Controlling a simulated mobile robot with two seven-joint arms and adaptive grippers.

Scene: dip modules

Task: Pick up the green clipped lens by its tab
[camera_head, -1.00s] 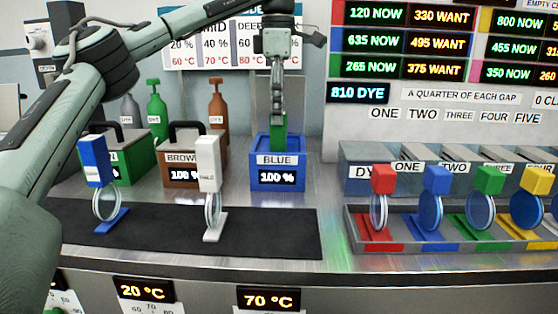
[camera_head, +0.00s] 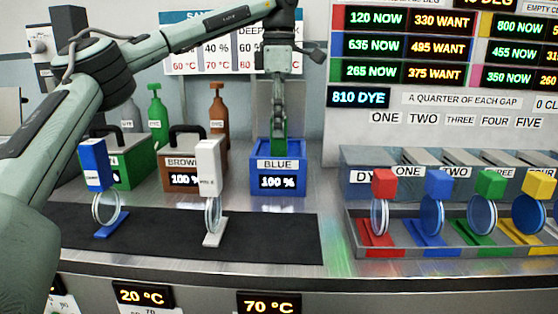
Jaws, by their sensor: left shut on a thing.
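My left gripper (camera_head: 279,128) points down over the blue tank (camera_head: 277,202), which is labelled BLUE and reads 100 %. Another green clipped lens (camera_head: 490,184) stands upright in the rack (camera_head: 405,259) at the right, away from the gripper. My right gripper is not in view.
A blue clipped lens (camera_head: 95,165) and a white one (camera_head: 208,168) stand on the dark mat (camera_head: 150,246). Red (camera_head: 383,183), blue (camera_head: 438,186) and yellow (camera_head: 538,184) ones stand in the rack. A brown tank (camera_head: 180,180) and a green tank (camera_head: 132,172) stand left of the blue tank.

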